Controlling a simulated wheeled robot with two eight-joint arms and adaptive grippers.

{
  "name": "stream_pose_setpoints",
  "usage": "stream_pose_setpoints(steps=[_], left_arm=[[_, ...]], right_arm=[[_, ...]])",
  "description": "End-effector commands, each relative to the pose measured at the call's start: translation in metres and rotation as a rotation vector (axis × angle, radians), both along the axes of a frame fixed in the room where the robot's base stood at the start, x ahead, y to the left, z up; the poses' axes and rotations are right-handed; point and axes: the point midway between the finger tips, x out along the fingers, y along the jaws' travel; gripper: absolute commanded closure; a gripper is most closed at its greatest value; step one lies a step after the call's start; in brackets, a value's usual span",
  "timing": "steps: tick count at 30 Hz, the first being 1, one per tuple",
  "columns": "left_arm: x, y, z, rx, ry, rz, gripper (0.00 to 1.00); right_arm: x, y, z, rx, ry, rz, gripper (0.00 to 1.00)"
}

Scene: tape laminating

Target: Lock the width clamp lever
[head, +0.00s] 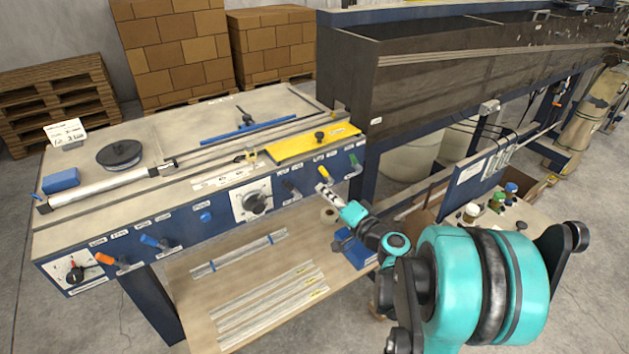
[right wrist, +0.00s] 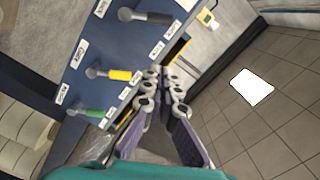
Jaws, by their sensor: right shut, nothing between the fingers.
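The front panel (head: 215,212) of the machine table carries several levers with small labels. I cannot read which one is the width clamp lever. A yellow lever (head: 323,172), a green lever (head: 355,162) and a dark grey lever (head: 291,187) sit at its right end. The right wrist view also shows the yellow lever (right wrist: 115,74), green lever (right wrist: 90,112) and dark grey lever (right wrist: 145,16). My right gripper (head: 322,189) is shut and empty, just in front of the panel below the yellow lever; its fingertips (right wrist: 161,72) appear apart from the levers. My left gripper is not in view.
An orange lever (head: 105,259), a blue lever (head: 150,240) and a round dial (head: 256,203) are farther left. A lower shelf (head: 200,285) holds metal strips and a tape roll (head: 328,215). A side bench with bottles (head: 497,201) stands right of my arm.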

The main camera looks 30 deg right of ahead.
Motion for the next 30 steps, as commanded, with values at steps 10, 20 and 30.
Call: stream_pose_setpoints(steps=[10,20,30], left_arm=[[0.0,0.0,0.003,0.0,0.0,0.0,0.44],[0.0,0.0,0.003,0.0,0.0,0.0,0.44],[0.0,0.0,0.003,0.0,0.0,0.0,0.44]], right_arm=[[-0.021,-0.003,0.0,0.0,0.0,-0.001,1.0],[-0.02,-0.003,0.0,0.0,0.0,-0.001,1.0],[-0.024,0.059,-0.01,-0.121,0.138,0.118,1.0]])
